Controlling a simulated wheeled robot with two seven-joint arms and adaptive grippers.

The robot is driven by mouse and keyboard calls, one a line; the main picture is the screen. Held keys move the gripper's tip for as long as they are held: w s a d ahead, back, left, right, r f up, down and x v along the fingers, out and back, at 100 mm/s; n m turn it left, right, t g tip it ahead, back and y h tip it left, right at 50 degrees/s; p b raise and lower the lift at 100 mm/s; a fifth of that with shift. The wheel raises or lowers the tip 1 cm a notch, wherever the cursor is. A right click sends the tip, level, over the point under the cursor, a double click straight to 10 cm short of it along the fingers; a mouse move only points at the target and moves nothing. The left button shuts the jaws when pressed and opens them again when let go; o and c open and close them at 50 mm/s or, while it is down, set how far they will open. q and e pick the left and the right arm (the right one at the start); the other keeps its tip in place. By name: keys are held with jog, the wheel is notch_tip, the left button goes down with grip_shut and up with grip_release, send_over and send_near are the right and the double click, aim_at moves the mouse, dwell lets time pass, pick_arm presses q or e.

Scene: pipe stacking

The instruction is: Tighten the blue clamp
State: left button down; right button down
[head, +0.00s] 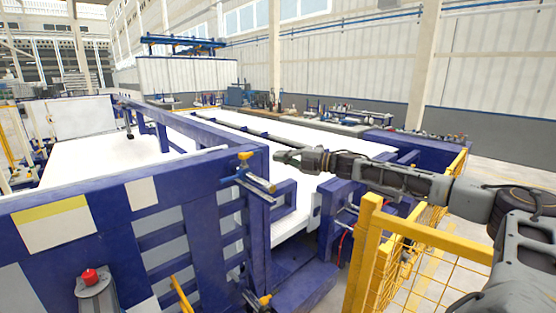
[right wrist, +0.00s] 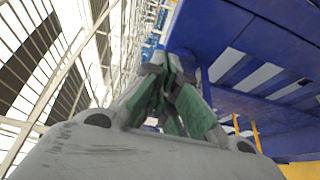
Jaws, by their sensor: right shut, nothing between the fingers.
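What looks like the blue clamp (head: 238,174) sits on the top corner of the blue frame in the head view, with yellow ends and a metal bar. My right gripper (head: 282,156) reaches in from the right, its tip a little to the right of the clamp in the picture and apart from it. In the right wrist view its green-padded fingers (right wrist: 166,82) are shut and empty. I cannot make out the clamp in that view. My left gripper is not in view.
The blue machine frame (head: 195,170) fills the left and middle, with white panels (head: 85,150) behind it. A red button (head: 89,276) stands on a grey box at lower left. A yellow mesh fence (head: 425,240) stands at lower right, under my right arm.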

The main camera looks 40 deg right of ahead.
jog(key=s+d+b, duration=0.1)
jog(key=d+b, duration=0.1)
jog(key=d, duration=0.5)
jog(key=shift+s+d, duration=0.15)
jog(key=shift+s, duration=0.1)
